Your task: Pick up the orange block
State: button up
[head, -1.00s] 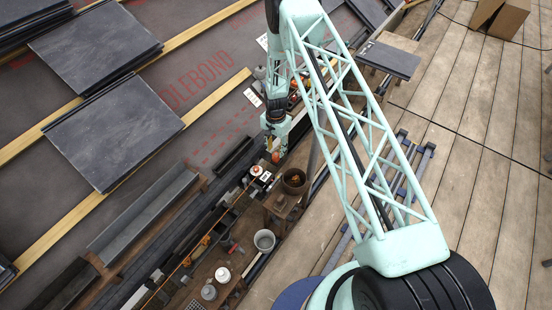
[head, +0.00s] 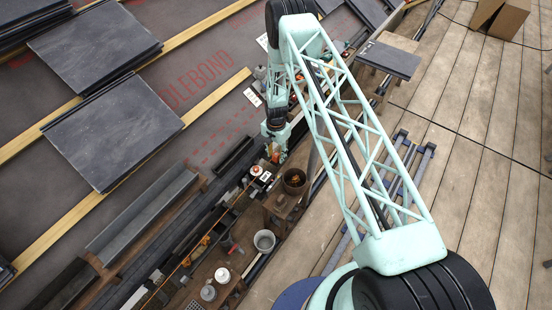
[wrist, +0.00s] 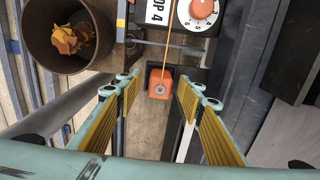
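The orange block (wrist: 160,82) sits low in the middle of the wrist view, with a grey round fitting on its near face. A thin orange line runs up from it. My gripper (wrist: 159,90) is open, with yellow-padded fingers left and right of the block and a visible gap on each side. In the head view, my gripper (head: 277,152) points down over the cluttered strip beside the roof. The block is small there and partly hidden by my gripper.
A red-and-white dial (wrist: 201,9) and a black-and-white label plate (wrist: 158,12) lie just beyond the block. A brown pot with orange scraps (wrist: 68,38) stands to the left. In the head view, a grey bucket (head: 264,241) and white cup (head: 222,274) stand nearer.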

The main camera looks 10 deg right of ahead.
aim_at(276, 154)
jog(key=shift+c, duration=0.7)
jog(key=c, duration=0.8)
jog(key=shift+r, duration=0.15)
jog(key=shift+r, duration=1.4)
jog(key=shift+s+r, duration=0.1)
jog(key=shift+r, duration=0.2)
jog(key=s+a, duration=0.1)
jog(key=s, duration=0.4)
jog(key=s+a+r+p, duration=0.1)
jog(key=s+a, duration=0.1)
jog(key=s, duration=0.3)
jog(key=s+a, duration=0.2)
jog(key=s, duration=0.3)
jog(key=shift+a+r+p, duration=0.1)
jog(key=shift+r+p, duration=0.05)
jog(key=shift+p, duration=0.15)
jog(key=shift+w+r, duration=0.1)
jog(key=shift+r, duration=0.05)
